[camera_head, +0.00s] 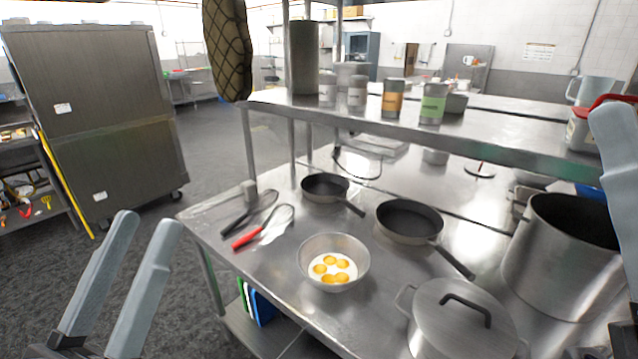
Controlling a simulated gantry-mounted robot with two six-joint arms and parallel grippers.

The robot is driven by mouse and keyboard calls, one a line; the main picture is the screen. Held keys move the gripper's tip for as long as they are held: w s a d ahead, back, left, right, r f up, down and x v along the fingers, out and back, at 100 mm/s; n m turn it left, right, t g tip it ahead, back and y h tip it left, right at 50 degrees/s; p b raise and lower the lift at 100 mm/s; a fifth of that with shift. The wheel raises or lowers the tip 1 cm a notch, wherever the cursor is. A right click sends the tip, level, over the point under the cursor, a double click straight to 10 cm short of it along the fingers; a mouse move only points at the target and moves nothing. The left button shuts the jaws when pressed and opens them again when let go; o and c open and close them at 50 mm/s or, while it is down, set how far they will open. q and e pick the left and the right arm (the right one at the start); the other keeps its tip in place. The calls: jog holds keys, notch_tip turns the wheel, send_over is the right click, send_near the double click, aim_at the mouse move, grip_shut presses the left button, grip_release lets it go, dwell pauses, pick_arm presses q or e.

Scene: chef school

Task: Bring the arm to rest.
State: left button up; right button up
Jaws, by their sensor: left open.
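My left gripper (148,232) is at the lower left, in front of the steel table and over the dark floor. Its two grey-blue fingers point up and stand apart, with nothing between them. At the right edge, a grey-blue finger of my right gripper (617,160) shows, close to the large pot. The rest of the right gripper is cut off by the frame, so its opening cannot be seen. The steel table (215,215) stands to the right of the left gripper, apart from it.
A metal bowl with several egg yolks (334,248), a red-handled whisk (262,228), two pans (326,187) (410,220), a lidded pot (462,325) and a large open pot (565,250) crowd the table. A shelf (480,138) with cans runs above. Floor at left (215,140) is clear.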

pick_arm(q)
jog(key=s+a+r+t+y+p, duration=0.1)
jog(key=r+y+p, duration=0.1)
jog(key=r+p, duration=1.7)
jog(key=s+a+r+n+t+y+p, duration=0.1)
jog(key=s+r+y+p, duration=0.1)
jog(key=r+p, duration=1.8)
notch_tip(320, 180, up, 11)
jog(key=shift+a+t, duration=0.15)
jog(key=shift+t, duration=0.25)
jog(key=shift+f, duration=0.1)
jog(key=shift+s, duration=0.1)
